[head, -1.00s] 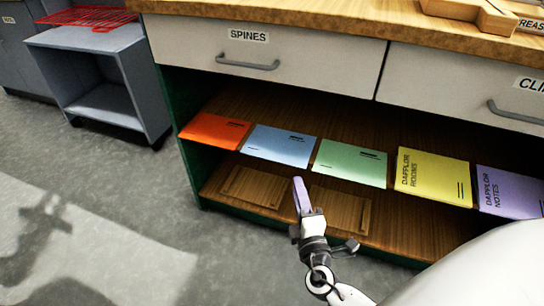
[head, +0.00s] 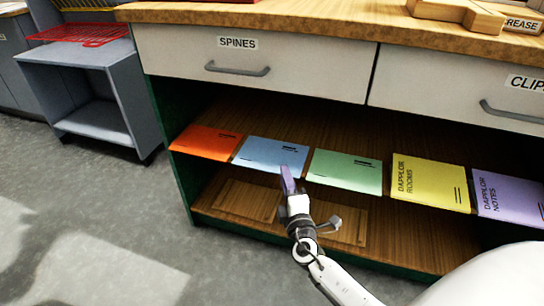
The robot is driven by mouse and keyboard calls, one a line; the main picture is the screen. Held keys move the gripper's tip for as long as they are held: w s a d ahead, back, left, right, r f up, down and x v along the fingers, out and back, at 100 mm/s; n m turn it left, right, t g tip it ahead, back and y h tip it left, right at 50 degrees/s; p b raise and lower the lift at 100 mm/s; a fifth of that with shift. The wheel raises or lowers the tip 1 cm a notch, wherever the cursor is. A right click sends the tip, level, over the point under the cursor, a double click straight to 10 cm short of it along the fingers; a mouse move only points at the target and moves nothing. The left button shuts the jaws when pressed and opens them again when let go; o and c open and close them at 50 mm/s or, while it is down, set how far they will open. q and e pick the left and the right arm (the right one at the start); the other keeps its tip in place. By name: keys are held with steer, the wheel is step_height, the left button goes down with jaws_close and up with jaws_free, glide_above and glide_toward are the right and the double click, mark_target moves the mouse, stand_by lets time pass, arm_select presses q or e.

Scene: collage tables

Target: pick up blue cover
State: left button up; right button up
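The blue cover (head: 268,153) lies flat on the open shelf under the drawers, between an orange cover (head: 207,141) and a green cover (head: 345,172). Its front edge is at the shelf's front. My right gripper (head: 287,180) is in front of the shelf, with its purple-tinted tip overlapping the blue cover's right front corner in the head view. I cannot tell whether it touches the cover. The gripper shows nearly edge-on, so its opening is hidden. My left gripper is not in view.
A yellow cover (head: 430,182) and a purple cover (head: 508,197) lie farther right on the shelf. Drawers labelled SPINES (head: 240,62) and CLIP hang above. A lower shelf holds flat wooden pieces (head: 245,198). A grey stand (head: 95,95) is at left; the floor there is clear.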

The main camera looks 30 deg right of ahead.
steer(key=shift+w, duration=0.1)
jaws_close()
stand_by(0.3)
